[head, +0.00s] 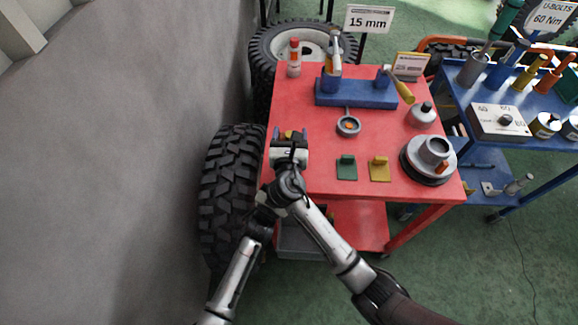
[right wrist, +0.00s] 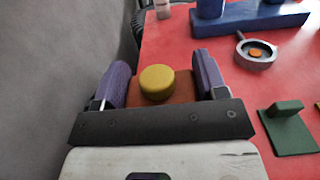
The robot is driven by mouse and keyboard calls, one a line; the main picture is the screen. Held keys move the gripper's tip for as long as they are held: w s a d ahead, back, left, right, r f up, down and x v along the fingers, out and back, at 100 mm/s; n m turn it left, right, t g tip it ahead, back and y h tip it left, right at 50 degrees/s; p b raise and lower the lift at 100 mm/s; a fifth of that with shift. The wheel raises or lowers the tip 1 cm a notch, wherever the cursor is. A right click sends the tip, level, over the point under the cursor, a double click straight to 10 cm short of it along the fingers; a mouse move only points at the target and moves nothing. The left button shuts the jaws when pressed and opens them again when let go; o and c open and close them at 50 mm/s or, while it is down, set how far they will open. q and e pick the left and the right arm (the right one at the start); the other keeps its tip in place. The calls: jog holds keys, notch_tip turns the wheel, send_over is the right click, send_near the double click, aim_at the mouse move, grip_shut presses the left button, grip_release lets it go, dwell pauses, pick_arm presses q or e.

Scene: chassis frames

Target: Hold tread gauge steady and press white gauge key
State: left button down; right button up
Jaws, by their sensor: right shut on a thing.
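My right gripper (head: 290,136) is over the left edge of the red table, beside the large dark tyre. Its two purple fingers, also seen in the right wrist view (right wrist: 160,82), are shut on an orange block (right wrist: 180,90) with a round yellow knob (right wrist: 157,80) on top. This block looks like the tread gauge, but its lower part is hidden by the gripper. I cannot make out a white key on it. Pale arm links show at the bottom of the head view. I cannot make out my left gripper there.
The red table (head: 385,145) also holds a blue tool block (head: 355,94), a grey ring with an orange centre (head: 348,126), green (head: 346,168) and yellow (head: 380,170) brackets and a grey hub (head: 430,155). A tyre (head: 225,185) stands left of it. A blue cart (head: 475,100) is at right.

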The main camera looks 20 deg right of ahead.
pick_arm(q)
jog(key=shift+w+d, duration=0.35)
jog(key=shift+w, duration=0.45)
dwell(1.6)
jog(key=shift+s, duration=0.1)
jog(key=shift+s+a, duration=0.35)
jog(key=shift+s, duration=0.3)
jog(key=s, duration=0.1)
jog(key=s+a, duration=0.1)
jog(key=s, duration=0.1)
jog(key=s+a, duration=0.1)
jog(key=shift+s, duration=0.3)
dwell(0.3)
dwell(0.5)
pick_arm(e)
jog(key=o, duration=1.1)
jog(key=shift+o, duration=0.2)
